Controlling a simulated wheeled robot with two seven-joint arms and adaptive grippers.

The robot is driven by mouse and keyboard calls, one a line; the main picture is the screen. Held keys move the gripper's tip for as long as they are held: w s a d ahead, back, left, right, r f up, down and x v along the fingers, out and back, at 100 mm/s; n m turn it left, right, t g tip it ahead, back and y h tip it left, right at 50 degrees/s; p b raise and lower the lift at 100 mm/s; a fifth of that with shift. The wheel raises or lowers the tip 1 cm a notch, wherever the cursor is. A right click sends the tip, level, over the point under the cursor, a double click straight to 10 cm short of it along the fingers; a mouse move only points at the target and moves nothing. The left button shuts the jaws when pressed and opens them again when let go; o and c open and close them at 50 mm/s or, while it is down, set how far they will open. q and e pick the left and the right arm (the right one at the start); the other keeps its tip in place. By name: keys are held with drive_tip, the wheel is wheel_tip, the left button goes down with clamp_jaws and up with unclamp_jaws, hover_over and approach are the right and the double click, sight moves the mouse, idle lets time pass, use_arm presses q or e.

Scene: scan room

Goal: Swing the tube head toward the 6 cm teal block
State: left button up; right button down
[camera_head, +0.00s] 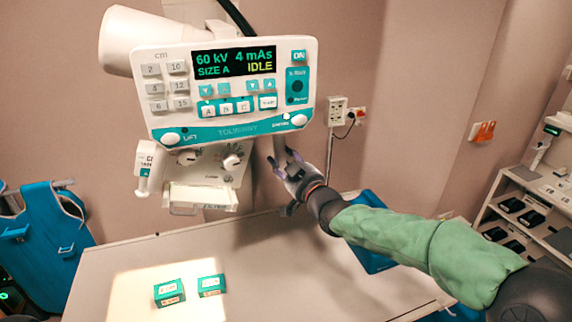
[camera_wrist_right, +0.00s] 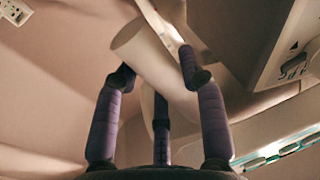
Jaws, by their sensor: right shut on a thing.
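The tube head (camera_head: 235,90) hangs over the table, its display reading 60 kV, 4 mAs, SIZE A, IDLE. My right gripper (camera_head: 285,168) is at the pale handle (camera_head: 279,147) below the panel's right side. In the right wrist view my right gripper (camera_wrist_right: 165,82) is shut around this pale cylindrical handle (camera_wrist_right: 150,50). Two teal blocks with white labels stand apart on the table: a left block (camera_head: 169,293) and a right block (camera_head: 211,285). The left one looks larger; their labels are too small to read. My left gripper is not in view.
A bright light patch (camera_head: 130,287) lies on the pale table (camera_head: 300,285) around both blocks. A blue panel (camera_head: 368,258) is at the table's far right, partly behind my right arm. A blue chair-like object (camera_head: 45,245) stands left; shelves (camera_head: 520,215) stand right.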

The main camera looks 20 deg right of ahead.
drive_tip(key=shift+a+f, duration=0.15)
drive_tip(key=shift+f, duration=0.05)
drive_tip(key=c, duration=0.7)
unclamp_jaws()
drive_tip(key=shift+a, duration=0.2)
drive_tip(key=shift+d, duration=0.1)
drive_tip(key=shift+s, duration=0.25)
drive_tip(key=s, duration=0.3)
drive_tip(key=s+d, duration=0.1)
drive_tip(key=s, duration=0.7)
drive_tip(key=shift+s+d+f, duration=0.15)
drive_tip(key=shift+d+f, duration=0.15)
drive_tip(key=shift+f, duration=0.1)
